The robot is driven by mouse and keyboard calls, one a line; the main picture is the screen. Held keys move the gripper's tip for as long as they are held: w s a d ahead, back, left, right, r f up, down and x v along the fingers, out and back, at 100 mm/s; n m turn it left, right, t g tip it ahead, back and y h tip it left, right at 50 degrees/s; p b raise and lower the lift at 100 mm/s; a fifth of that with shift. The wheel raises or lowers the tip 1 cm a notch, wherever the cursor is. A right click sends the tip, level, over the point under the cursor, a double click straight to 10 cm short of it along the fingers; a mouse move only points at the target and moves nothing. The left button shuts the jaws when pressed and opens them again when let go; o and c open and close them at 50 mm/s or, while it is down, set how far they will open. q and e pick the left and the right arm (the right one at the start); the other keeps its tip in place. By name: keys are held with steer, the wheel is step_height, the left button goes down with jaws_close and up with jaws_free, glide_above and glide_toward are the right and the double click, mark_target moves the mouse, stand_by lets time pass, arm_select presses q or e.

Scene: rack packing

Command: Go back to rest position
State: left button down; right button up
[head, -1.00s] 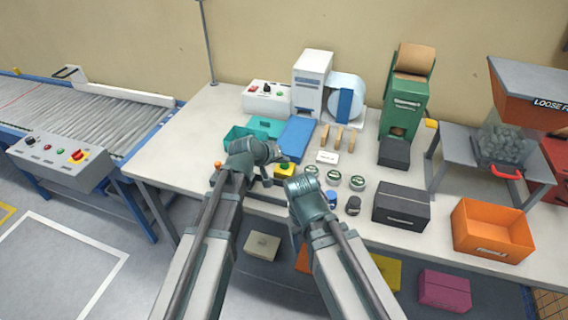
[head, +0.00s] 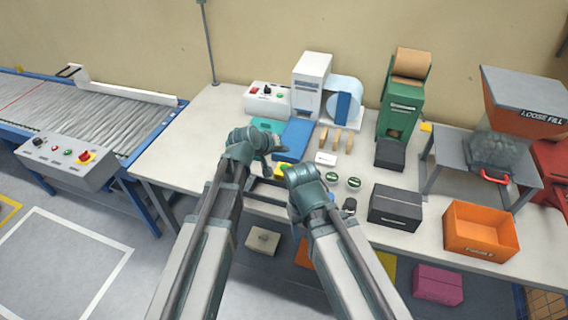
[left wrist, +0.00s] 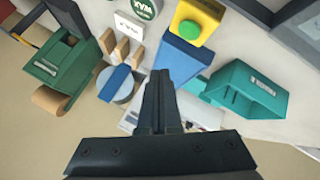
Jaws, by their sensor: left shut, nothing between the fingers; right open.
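My left gripper (head: 272,144) is over the workbench (head: 192,150), in front of the blue and teal items. In the left wrist view its dark fingers (left wrist: 158,92) are together with nothing between them. The bench lies beyond the fingertips. My right gripper (head: 288,172) is lower and to the right, above the bench's front part. It is open, but its fingers are mostly hidden by its own wrist. No object is seen held by either arm.
A teal bin (left wrist: 250,88), a blue block (left wrist: 183,60) and a yellow box with a green button (left wrist: 192,20) lie near my left gripper. Several round tins (head: 353,182), a black box (head: 395,207) and an orange bin (head: 480,232) stand right. A conveyor (head: 90,110) is left.

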arm_select(q)
steer(key=s+f+m+g+y, duration=0.1)
steer(key=s+f, duration=0.1)
steer(key=s, duration=0.3)
steer(key=s+f+m+g+y, duration=0.1)
steer(key=s+g, duration=0.1)
steer(key=s, duration=0.3)
steer(key=s+f+m+g, duration=0.1)
steer(key=s+f, duration=0.1)
steer(key=s, duration=0.3)
steer(key=shift+a+f+m+g+y, duration=0.3)
steer(key=shift+m+y, duration=0.1)
steer(key=s+a+f+m+g+y, duration=0.1)
steer(key=s+a+g+y, duration=0.2)
steer(key=s, duration=0.7)
steer(key=shift+s+a+m+y, duration=0.4)
steer(key=shift+a+y, duration=0.1)
steer(key=shift+a, duration=0.5)
